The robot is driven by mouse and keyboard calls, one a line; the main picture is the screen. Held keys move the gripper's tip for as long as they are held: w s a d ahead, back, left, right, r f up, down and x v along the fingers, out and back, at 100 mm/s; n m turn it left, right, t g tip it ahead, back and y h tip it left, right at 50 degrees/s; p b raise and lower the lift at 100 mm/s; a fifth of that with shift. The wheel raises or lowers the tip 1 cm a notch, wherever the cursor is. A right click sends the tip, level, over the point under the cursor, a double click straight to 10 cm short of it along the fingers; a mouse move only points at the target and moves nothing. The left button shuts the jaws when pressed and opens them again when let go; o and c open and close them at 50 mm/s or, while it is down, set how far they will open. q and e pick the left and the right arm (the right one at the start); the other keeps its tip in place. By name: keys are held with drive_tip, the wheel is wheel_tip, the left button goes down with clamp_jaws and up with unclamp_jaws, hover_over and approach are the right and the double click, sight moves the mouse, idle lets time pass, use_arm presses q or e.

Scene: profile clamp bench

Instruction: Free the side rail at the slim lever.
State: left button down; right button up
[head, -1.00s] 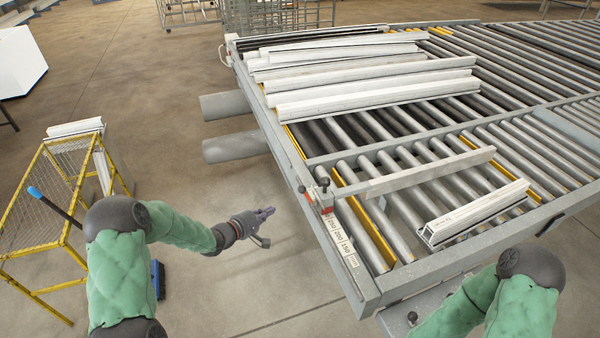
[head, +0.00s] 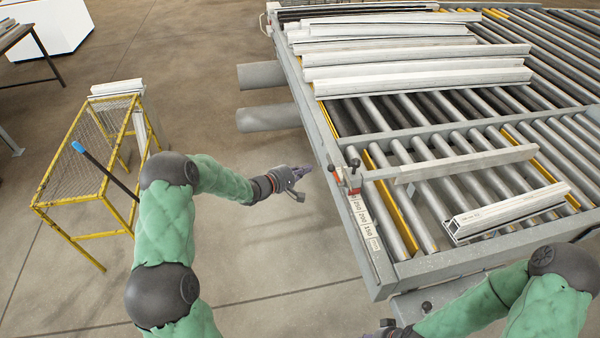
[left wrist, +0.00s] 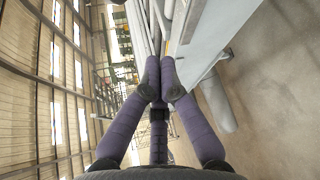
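The side rail (head: 470,163) is a long grey bar lying across the rollers near the front of the conveyor. Its left end meets a red clamp (head: 352,181) on the conveyor's left edge. Small levers with dark knobs (head: 354,163) stand at the clamp; which is the slim one is too small to tell. My left gripper (head: 303,178) is left of the clamp, apart from it and empty, its thumb spread from its fingers. Its purple fingers (left wrist: 160,85) point along the frame edge in the left wrist view. My right gripper (head: 392,331) barely shows at the bottom edge.
A pale profile (head: 510,211) lies on the rollers in front of the rail. Several white profiles (head: 420,72) lie farther back. A number scale (head: 364,222) runs along the frame edge. A yellow mesh cart (head: 88,165) stands left of my left arm. Open floor lies between.

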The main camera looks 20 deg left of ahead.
sight(335, 175)
use_arm(q)
drive_tip(key=shift+w+d+r, duration=0.1)
drive_tip(key=shift+w+d, duration=0.25)
drive_tip(key=shift+d, duration=0.5)
drive_tip(key=shift+w+d+r, duration=0.1)
drive_tip(key=shift+w+d, duration=0.2)
drive_tip(key=shift+d, duration=0.5)
drive_tip(key=shift+w+d+r, duration=0.1)
drive_tip(key=shift+w+d, duration=0.25)
drive_tip(key=shift+d, duration=0.5)
drive_tip(key=shift+s+d+b, duration=0.1)
drive_tip(key=shift+s+b, duration=0.05)
drive_tip(key=shift+b, duration=0.2)
